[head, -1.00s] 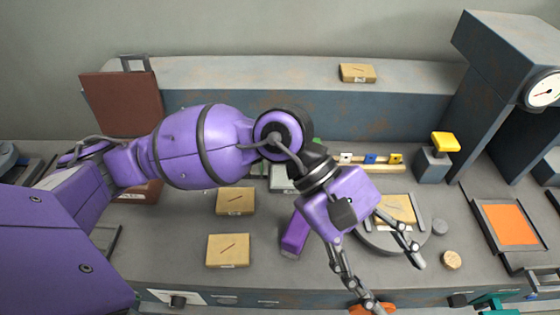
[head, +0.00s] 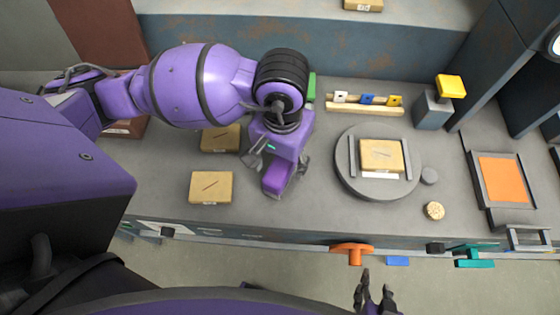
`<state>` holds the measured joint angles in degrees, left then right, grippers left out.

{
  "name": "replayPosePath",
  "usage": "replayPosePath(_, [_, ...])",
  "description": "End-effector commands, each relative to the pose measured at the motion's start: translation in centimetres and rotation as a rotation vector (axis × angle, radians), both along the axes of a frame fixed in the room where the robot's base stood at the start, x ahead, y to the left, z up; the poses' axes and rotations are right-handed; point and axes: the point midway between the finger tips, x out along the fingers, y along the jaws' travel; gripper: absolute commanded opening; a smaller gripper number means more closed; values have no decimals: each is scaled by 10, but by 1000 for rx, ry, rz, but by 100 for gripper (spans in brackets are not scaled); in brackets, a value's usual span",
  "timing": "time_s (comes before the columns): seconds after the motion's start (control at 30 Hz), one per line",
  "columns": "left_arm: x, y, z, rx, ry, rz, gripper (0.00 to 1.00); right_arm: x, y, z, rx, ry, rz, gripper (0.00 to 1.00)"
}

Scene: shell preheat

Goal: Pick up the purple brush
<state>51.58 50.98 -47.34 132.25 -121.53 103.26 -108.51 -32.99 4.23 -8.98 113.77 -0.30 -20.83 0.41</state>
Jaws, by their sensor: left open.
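The purple brush (head: 276,182) lies on the grey bench, left of the round plate, with its near end showing. My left gripper (head: 277,164) is open above it, pointing down. One finger is on the brush's left side and the other on its right. The gripper body hides the brush's far part, and I cannot tell whether the fingers touch it. My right gripper (head: 374,288) shows only partly at the bottom edge, in front of the bench and away from the brush. Whether it is open or shut is unclear.
Tan boxes (head: 211,187) (head: 220,138) lie left of the brush. A round plate (head: 350,190) bearing another box (head: 381,155) stands to the right. A rack with coloured pieces (head: 366,104) is behind. An orange handle (head: 352,250) sticks out at the bench front.

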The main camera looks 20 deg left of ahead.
Motion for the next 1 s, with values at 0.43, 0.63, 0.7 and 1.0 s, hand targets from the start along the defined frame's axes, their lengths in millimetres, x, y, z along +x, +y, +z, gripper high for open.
replayPosePath(0.43, [0,1,-20,0,1,2,54,7,0,5,-2,-15,5,40])
replayPosePath(0.63, [0,1,-19,-1,1,2,28,0,-1,1,-4,0,5,40])
replayPosePath(0.7, [0,1,-19,0,1,2,18,-3,-2,0,-4,5,3,40])
replayPosePath(1.0, [0,1,-19,-1,0,2,0,-3,-2,0,-4,5,3,40])
